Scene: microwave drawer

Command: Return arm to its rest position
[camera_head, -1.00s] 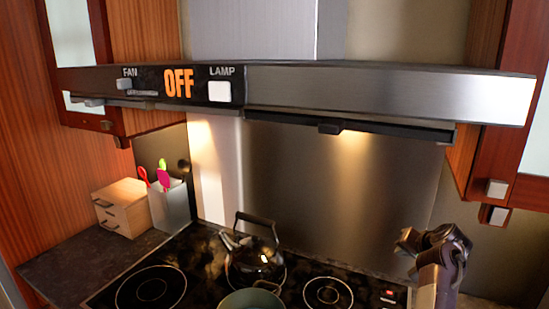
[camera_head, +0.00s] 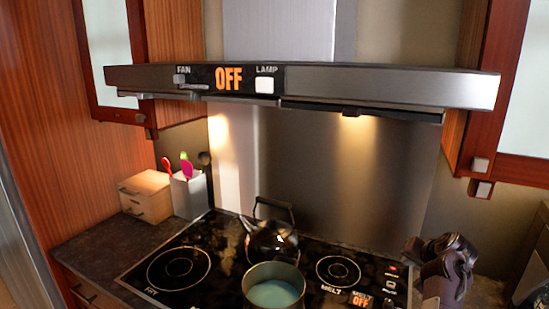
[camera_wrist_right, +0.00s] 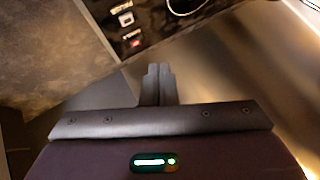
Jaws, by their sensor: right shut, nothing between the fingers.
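My right gripper (camera_head: 414,246) is at the lower right of the head view, over the right end of the cooktop and the counter beside it. In the right wrist view its two fingers (camera_wrist_right: 158,72) are together with nothing between them. My left gripper is not in view. The task names no other object.
The range hood (camera_head: 380,83), reading OFF, spans above. A kettle (camera_head: 272,238) and a pot (camera_head: 272,290) with pale blue contents stand on the black cooktop (camera_head: 215,250). A utensil holder (camera_head: 189,195) and small drawer box (camera_head: 147,196) stand left. Wall cabinets flank the hood.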

